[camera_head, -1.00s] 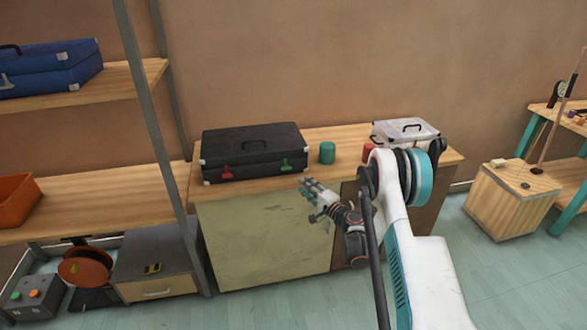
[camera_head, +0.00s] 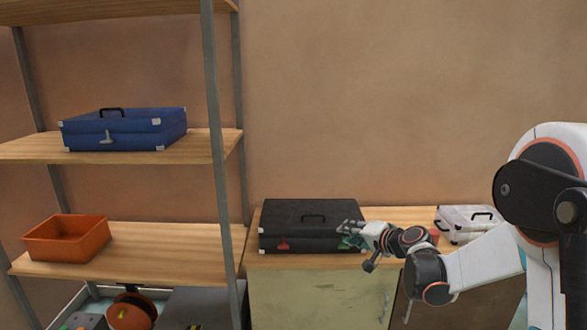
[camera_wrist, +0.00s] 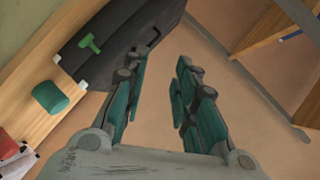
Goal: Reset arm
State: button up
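My gripper (camera_head: 349,233) is in front of the right end of a black case on the wooden counter. In the wrist view my gripper (camera_wrist: 155,85) shows two teal fingers spread apart with nothing between them. The black case (camera_head: 305,225) has a handle, a red latch and a green latch; it also shows in the wrist view (camera_wrist: 110,35). A green cylinder (camera_wrist: 50,97) stands on the counter beside the case; in the head view my gripper mostly hides that spot.
A metal shelf unit (camera_head: 217,100) stands left of the counter, holding a blue case (camera_head: 125,130) and an orange bin (camera_head: 67,238). A white case (camera_head: 467,222) and a red cylinder (camera_head: 434,237) are on the counter's right. The wall above is bare.

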jog(key=s+a+r+n+g+h, duration=0.15)
jog(key=s+r, duration=0.25)
jog(key=s, duration=0.6)
jog(key=s+a+r+n+g+h, duration=0.1)
jog(key=s+r+n, duration=0.2)
jog(key=s, duration=0.7)
jog(key=s+d+f+n+g+h, duration=0.1)
jog(key=s+d+h, duration=0.1)
jog(key=s, duration=0.8)
jog(key=s+d+f+n+g+h, duration=0.1)
jog(key=s+d+f+h, duration=0.1)
jog(key=s, duration=0.9)
jog(key=shift+s+d, duration=0.15)
jog(key=shift+d, duration=0.45)
jog(key=shift+n, duration=0.25)
